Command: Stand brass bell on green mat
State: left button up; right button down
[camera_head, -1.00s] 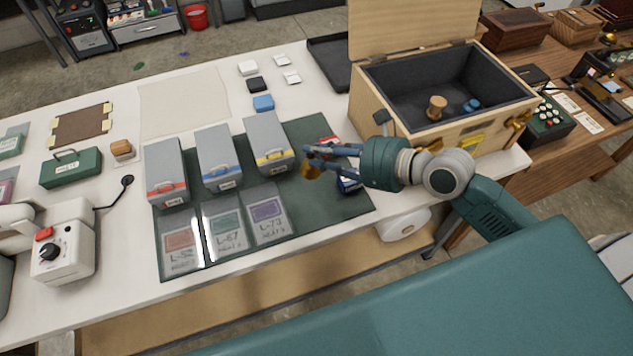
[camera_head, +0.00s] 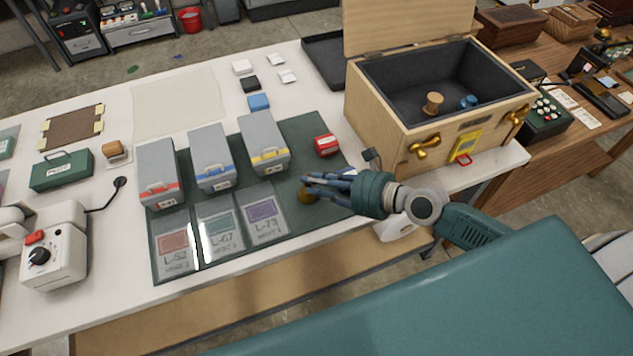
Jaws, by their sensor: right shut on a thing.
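The brass bell (camera_head: 306,195) is small and golden, at the tips of my right gripper (camera_head: 308,183) in the head view. The gripper is shut on it, and the blue fingers partly hide it. The bell is over the right front part of the dark green mat (camera_head: 300,222), right of the purple-labelled card. I cannot tell whether its base touches the mat. My left gripper is not in view.
Grey boxes with red (camera_head: 158,172), blue (camera_head: 211,155) and yellow (camera_head: 263,143) trim stand on the mat, with labelled cards before them. A red tin (camera_head: 326,145) sits behind my gripper. An open wooden chest (camera_head: 392,135) stands to the right.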

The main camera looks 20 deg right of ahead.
jog(key=c, duration=1.5)
grip_release()
jog(key=shift+f, duration=0.1)
jog(key=shift+c, duration=0.2)
jog(key=shift+r, duration=0.2)
jog(key=b+v, duration=0.3)
jog(key=v, duration=0.9)
jog(key=shift+b, duration=0.4)
jog(key=shift+f, duration=0.1)
